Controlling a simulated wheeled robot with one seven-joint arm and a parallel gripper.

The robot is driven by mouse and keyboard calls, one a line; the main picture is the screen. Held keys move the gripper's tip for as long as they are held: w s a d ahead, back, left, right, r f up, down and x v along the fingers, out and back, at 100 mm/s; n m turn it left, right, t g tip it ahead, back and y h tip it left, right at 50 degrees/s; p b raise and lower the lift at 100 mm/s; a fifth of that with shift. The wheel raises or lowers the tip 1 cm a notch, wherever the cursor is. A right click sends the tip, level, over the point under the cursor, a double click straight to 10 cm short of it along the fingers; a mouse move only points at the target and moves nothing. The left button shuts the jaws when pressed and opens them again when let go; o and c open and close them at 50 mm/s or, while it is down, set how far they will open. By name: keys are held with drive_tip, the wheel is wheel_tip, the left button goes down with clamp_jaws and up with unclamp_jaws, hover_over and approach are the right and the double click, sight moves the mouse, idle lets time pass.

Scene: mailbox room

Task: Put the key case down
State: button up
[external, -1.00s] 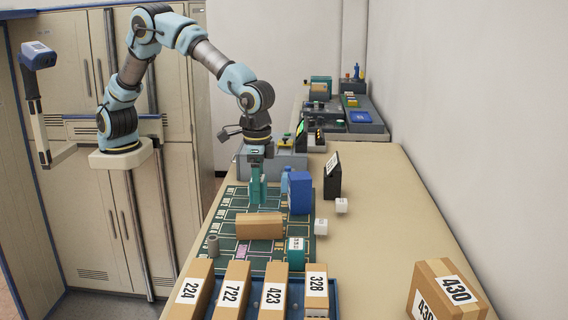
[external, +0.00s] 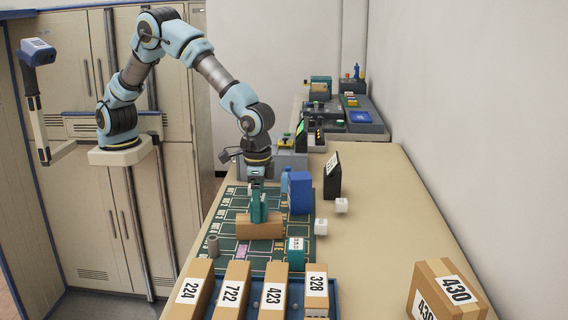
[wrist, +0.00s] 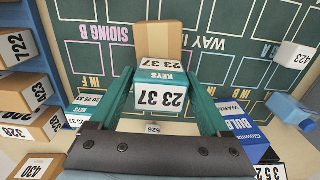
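The key case, a teal box with a white label reading KEYS 23 37 (wrist: 160,92), sits between the two teal fingers of my gripper (wrist: 163,105) in the wrist view. The fingers press on its sides. In the external view my gripper (external: 258,208) points down over the green mat (external: 226,205), in front of part of a brown cardboard box (external: 262,230). That box also shows just beyond the key case in the wrist view (wrist: 158,38). I cannot tell the height of the case above the mat or whether it touches the box.
A second teal box (external: 296,250) stands at the mat's near right. A blue box (external: 299,193), a black box (external: 333,177) and small white cubes (external: 321,227) are to the right. A tray of numbered cartons (external: 237,288) is in front. The table's right side is mostly clear.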

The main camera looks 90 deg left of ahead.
drive_tip(key=shift+o, duration=0.9)
wheel_tip(320, 180, up, 12)
drive_tip(key=shift+r+b, duration=0.15)
drive_tip(key=shift+b, duration=0.85)
drive_tip(key=s+a+f, duration=0.2)
drive_tip(key=s+a, duration=0.2)
drive_tip(key=a, duration=0.4)
drive_tip(key=s+a+f, duration=0.3)
drive_tip(key=s+a, duration=0.1)
drive_tip(key=a, duration=0.5)
drive_tip(key=s+a+f+m+t, duration=0.1)
drive_tip(key=s+a+f, duration=0.3)
drive_tip(key=s+a, duration=0.4)
drive_tip(key=s, duration=0.4)
drive_tip(key=shift+s+a+t, duration=0.3)
drive_tip(key=shift+a, duration=0.05)
